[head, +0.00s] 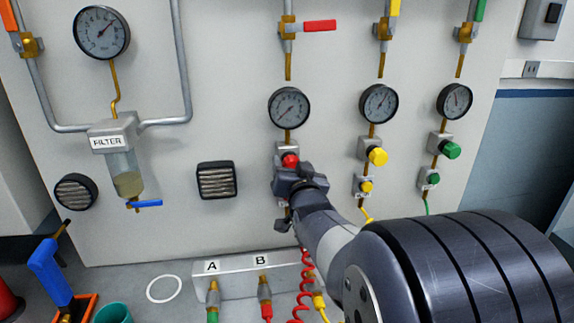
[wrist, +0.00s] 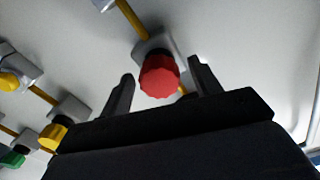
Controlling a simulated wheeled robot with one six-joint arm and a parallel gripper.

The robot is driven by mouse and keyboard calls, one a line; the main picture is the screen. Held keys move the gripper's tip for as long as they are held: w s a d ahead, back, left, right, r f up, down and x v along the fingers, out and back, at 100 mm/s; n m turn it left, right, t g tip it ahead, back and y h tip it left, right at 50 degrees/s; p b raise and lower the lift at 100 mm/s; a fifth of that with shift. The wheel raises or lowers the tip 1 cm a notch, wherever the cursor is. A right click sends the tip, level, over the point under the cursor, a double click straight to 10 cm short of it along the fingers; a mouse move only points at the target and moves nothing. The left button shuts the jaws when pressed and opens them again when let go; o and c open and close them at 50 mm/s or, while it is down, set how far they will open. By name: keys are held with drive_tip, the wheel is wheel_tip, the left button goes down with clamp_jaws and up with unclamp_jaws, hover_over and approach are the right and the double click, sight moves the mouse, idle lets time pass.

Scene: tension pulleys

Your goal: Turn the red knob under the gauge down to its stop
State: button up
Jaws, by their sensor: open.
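The red knob (head: 290,160) sits on a grey block under a round gauge (head: 289,107) on the pale panel. In the wrist view the red knob (wrist: 159,76) shows between the two fingers of my gripper (wrist: 161,88). The fingers are open, one on each side of the knob, with a visible gap to it on both sides. In the head view my gripper (head: 296,178) covers the area just below the knob and hides what lies behind it. The gauge's needle points to the lower left.
Yellow knobs (head: 377,156) and green knobs (head: 450,150) sit to the right under their own gauges. A red lever handle (head: 320,25) is above the gauge. A coiled red hose (head: 304,285) hangs below. The panel left of my gripper holds a square vent (head: 216,180).

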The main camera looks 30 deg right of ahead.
drive_tip(key=shift+c, duration=0.2)
drive_tip(key=c, duration=1)
drive_tip(key=shift+o, duration=0.2)
drive_tip(key=shift+b, duration=0.45)
drive_tip(key=n+b, duration=0.2)
drive_tip(key=b, duration=0.1)
drive_tip(key=shift+f+n, duration=0.25)
drive_tip(key=shift+n, duration=0.15)
drive_tip(key=n+b, duration=0.3)
drive_tip(key=b, duration=0.1)
drive_tip(key=shift+n, duration=0.4)
drive_tip(key=n+b, duration=0.3)
drive_tip(key=shift+r, duration=0.1)
drive_tip(key=shift+a+r+n+b, duration=0.1)
drive_tip(key=shift+n+b, duration=0.6)
drive_tip(key=shift+n, duration=1.4)
